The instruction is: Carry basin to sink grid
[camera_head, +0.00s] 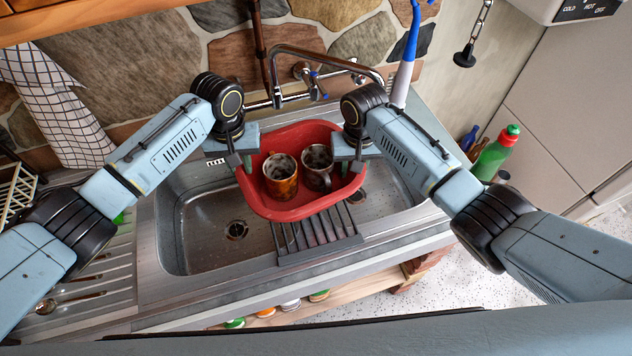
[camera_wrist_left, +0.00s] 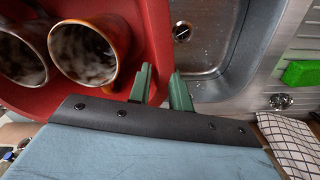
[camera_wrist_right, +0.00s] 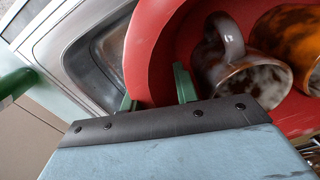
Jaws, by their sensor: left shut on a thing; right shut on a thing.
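A red basin (camera_head: 290,207) is held above the sink, with an orange-brown mug (camera_head: 281,185) and a grey-brown mug (camera_head: 317,168) standing inside it. My left gripper (camera_head: 246,168) is shut on the basin's left rim; its green fingers (camera_wrist_left: 160,88) straddle the red wall in the left wrist view. My right gripper (camera_head: 355,162) is shut on the right rim; its fingers (camera_wrist_right: 157,90) show at the red wall in the right wrist view. The dark slatted sink grid (camera_head: 318,235) lies across the sink below, its rear part hidden under the basin.
The steel sink (camera_head: 205,235) has a drain at left. A tap (camera_head: 330,60) stands behind the basin, with a blue-and-white brush (camera_head: 405,65) to its right. A green bottle (camera_head: 495,155) stands at far right. A ribbed drainer (camera_head: 90,285) with cutlery lies at left.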

